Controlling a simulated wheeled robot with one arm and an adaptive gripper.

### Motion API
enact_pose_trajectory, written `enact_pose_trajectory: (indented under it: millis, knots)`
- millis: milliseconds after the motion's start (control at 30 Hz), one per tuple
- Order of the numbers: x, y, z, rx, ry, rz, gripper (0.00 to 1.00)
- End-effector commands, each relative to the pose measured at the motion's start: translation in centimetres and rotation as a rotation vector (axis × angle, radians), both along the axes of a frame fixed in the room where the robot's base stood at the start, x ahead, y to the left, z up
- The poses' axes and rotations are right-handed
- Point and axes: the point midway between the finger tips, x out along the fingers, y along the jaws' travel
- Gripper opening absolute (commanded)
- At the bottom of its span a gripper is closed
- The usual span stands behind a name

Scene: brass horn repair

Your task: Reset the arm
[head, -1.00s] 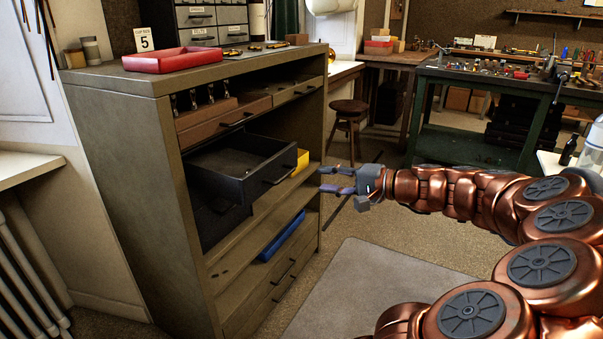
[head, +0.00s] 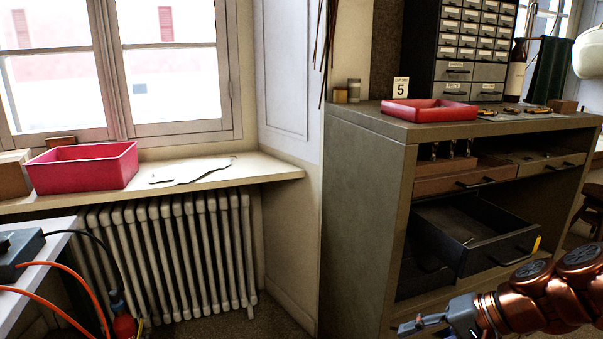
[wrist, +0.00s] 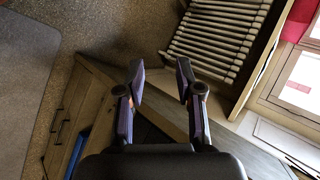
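My gripper (head: 422,325) shows at the bottom right of the head view, on the end of my copper arm. It is low in front of the olive-grey cabinet (head: 362,190). In the wrist view my gripper (wrist: 161,72) has its two fingers spread apart, with nothing between them. Floor and furniture show beyond the fingertips. A black drawer (head: 455,225) of the cabinet stands pulled out, above and behind my gripper in the head view. Part of my arm is cut off by the right edge.
A red tray (head: 430,110) and a number 5 card (head: 401,87) stand on the cabinet. A white radiator (head: 175,255) is under the windowsill, which holds a red bin (head: 85,167). A bench with orange cables (head: 60,310) is at lower left. Floor shows between radiator and cabinet.

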Motion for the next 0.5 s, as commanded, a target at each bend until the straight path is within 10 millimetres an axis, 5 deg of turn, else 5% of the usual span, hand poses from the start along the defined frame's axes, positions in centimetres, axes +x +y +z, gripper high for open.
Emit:
enact_pose_trajectory:
  millis: [200, 500]
  knots:
    - [-5.2, 5.1, -3.2, -0.185, 0.136, 0.219, 0.35]
    - [-12.6, 6.4, -6.3, -0.462, 0.281, 0.445, 0.35]
